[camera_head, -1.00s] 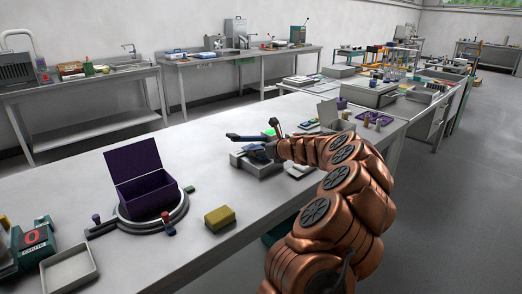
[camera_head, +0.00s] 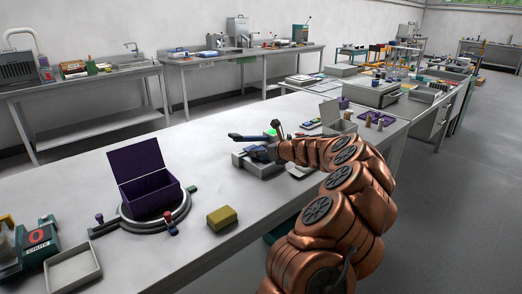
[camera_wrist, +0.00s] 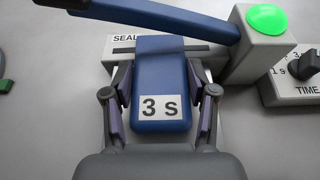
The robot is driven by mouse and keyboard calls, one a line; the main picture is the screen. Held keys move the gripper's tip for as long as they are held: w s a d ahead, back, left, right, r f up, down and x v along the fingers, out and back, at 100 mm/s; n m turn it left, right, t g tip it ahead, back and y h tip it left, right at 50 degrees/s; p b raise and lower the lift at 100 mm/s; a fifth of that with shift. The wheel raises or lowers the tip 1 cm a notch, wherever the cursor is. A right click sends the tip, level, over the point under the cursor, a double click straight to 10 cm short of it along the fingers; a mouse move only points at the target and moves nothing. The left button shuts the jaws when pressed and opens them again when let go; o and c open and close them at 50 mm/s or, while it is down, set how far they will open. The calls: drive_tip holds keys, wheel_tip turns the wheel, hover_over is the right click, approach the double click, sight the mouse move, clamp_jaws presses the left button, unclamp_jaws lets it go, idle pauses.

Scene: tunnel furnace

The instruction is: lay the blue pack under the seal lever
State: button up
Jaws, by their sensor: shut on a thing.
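The blue pack (camera_wrist: 158,80) carries a white "3 s" label and lies between the two fingers of my gripper (camera_wrist: 160,112) in the wrist view. My gripper is shut on it. The pack's far end reaches over the dark strip of the grey sealer (camera_wrist: 126,50) marked "SEAL". The blue seal lever (camera_wrist: 150,14) is raised and crosses above the pack's far end. In the head view the lever (camera_head: 248,137) stands over the sealer (camera_head: 262,168), and my gripper (camera_head: 268,152) is small beside it; the pack is hard to make out there.
A green button (camera_wrist: 267,18) tops the sealer's right post. A "TIME" dial box (camera_wrist: 300,75) stands to its right. On the same table are an open purple box (camera_head: 150,185) on a round stand, a yellow block (camera_head: 222,217) and a grey tray (camera_head: 72,268).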

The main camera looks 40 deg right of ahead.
drive_tip(key=o, duration=1.5)
drive_tip(key=shift+r+p, duration=3.55)
drive_tip(key=shift+p, duration=0.25)
